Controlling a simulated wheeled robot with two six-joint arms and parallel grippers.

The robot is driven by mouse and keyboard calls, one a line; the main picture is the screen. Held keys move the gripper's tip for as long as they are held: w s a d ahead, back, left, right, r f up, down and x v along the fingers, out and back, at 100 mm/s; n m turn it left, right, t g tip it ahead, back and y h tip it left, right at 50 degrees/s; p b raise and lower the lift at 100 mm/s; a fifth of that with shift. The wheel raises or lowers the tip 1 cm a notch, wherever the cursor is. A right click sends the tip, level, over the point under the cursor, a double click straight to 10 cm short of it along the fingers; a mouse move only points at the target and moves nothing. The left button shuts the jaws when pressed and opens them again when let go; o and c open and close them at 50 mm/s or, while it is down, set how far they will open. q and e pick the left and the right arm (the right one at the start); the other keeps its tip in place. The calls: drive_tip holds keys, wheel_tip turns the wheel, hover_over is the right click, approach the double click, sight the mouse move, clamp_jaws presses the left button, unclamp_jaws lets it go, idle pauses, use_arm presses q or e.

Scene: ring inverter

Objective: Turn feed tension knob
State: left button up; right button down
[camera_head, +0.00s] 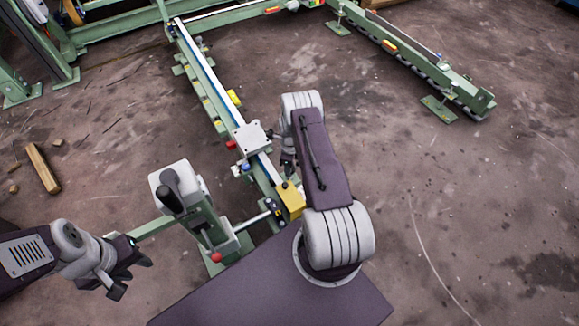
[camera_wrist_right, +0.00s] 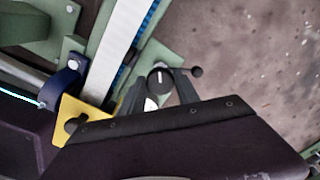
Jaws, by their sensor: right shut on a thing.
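The knob (camera_wrist_right: 160,80) is a round black dial with a white line, seen between the fingers of my right gripper (camera_wrist_right: 159,88) in the right wrist view. My right gripper is shut on it from both sides. In the head view my right gripper (camera_head: 288,163) reaches down at the green rail, just behind the yellow block; the knob is hidden there by the gripper and arm. My left gripper (camera_head: 130,276) is at the lower left, open and empty, above the floor and apart from the machine.
The yellow block (camera_head: 292,203) sits on the rail close to my right gripper; a blue clamp (camera_wrist_right: 62,84) is beside it. A post with a black lever (camera_head: 174,190) stands between my arms.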

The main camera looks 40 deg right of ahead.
idle(0.3)
drive_tip(key=c, duration=0.9)
unclamp_jaws()
drive_tip(key=shift+r, duration=0.1)
wheel_tip(320, 180, up, 9)
drive_tip(key=p, duration=0.4)
drive_tip(key=shift+p, duration=0.4)
drive_tip(key=shift+a, duration=0.1)
